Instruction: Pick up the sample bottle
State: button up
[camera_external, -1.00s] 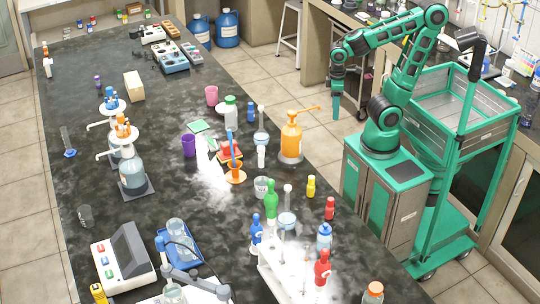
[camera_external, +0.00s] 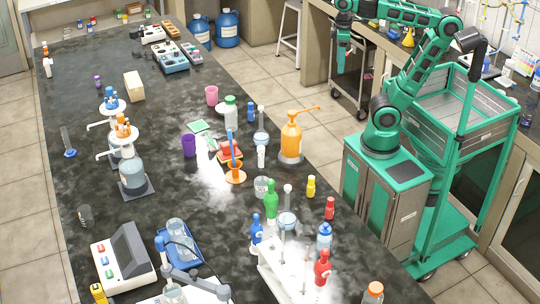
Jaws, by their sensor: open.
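My gripper (camera_external: 341,70) hangs downward at the end of my green arm, in the upper right of the view. It is open, with nothing seen in it, and is over the floor side of the dark bench, well apart from the bottles. Which bottle is the sample bottle I cannot tell for sure. A bottle with an orange cap (camera_external: 373,293) stands at the near right edge of the bench, partly cut off by the frame. A white bottle with a green cap (camera_external: 231,113) stands near the middle of the bench, upright.
The dark bench (camera_external: 190,245) is crowded. An orange pump bottle (camera_external: 291,137) stands near its right edge, with squeeze bottles and flasks below it. A white rack (camera_external: 290,275) is at the near end. A wheeled cart (camera_external: 347,100) stands behind my gripper.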

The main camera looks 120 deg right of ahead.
jog(key=w+d+f+n+t+y, duration=0.1)
jog(key=w+d+f+n+t, duration=0.2)
jog(key=w, duration=0.8)
jog(key=w+d+f+n+t+y, duration=0.1)
jog(key=w+d+f+n, duration=0.4)
jog(key=w, duration=0.5)
jog(key=w+d+f+n+t+y, duration=0.15)
jog(key=w+d+f, duration=0.35)
jog(key=w, duration=0.6)
jog(key=d+r+n+t+y, duration=0.2)
jog(key=d+r+t+y, duration=0.3)
jog(key=d+r+t, duration=0.6)
send_near(226, 100)
jog(key=w, duration=0.2)
jog(key=shift+n+g, duration=0.25)
jog(key=shift+g, duration=0.1)
jog(key=x, duration=0.5)
jog(key=shift+a+r, duration=0.1)
jog(key=shift+a, duration=0.05)
jog(key=shift+x, duration=2.6)
jog(key=shift+c, duration=0.2)
